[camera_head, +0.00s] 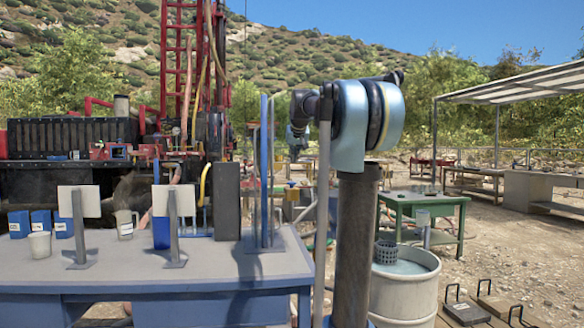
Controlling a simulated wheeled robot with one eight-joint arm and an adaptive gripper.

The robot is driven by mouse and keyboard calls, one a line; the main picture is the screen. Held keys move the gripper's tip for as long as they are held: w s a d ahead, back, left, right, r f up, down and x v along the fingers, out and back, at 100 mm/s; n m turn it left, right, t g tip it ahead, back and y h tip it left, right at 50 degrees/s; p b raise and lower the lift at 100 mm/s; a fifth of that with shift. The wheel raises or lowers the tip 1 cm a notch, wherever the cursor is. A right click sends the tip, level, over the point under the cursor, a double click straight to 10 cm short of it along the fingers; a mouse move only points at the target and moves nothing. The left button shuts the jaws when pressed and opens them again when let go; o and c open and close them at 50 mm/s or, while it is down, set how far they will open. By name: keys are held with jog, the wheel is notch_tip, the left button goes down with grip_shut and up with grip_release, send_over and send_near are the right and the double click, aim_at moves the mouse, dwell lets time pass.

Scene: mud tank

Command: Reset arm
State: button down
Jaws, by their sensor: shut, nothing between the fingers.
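My arm (365,125) rises on a dark column right of the middle. Its large blue-grey joint is near the camera, and darker links fold behind it to the left and right. A smaller blue-grey arm part (297,137) shows farther off, left of the big joint. No held object is visible.
A blue-grey table (150,262) at left bears two upright white plates on stands, cups, blue boxes and a dark block. A white barrel (404,290) with liquid and a basket stands right of my column. A green table (425,205) is behind it. Open gravel lies right.

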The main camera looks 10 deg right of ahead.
jog(key=shift+s+r, duration=0.25)
jog(key=shift+r, duration=0.05)
jog(key=s+f+g, duration=0.6)
jog(key=s+f, duration=4.1)
jog(key=s, duration=0.1)
jog(key=shift+s+d+g, duration=0.15)
jog(key=shift+s+g, duration=0.15)
jog(key=shift+g, duration=0.1)
jog(key=shift+w+f, duration=0.2)
jog(key=shift+w, duration=0.25)
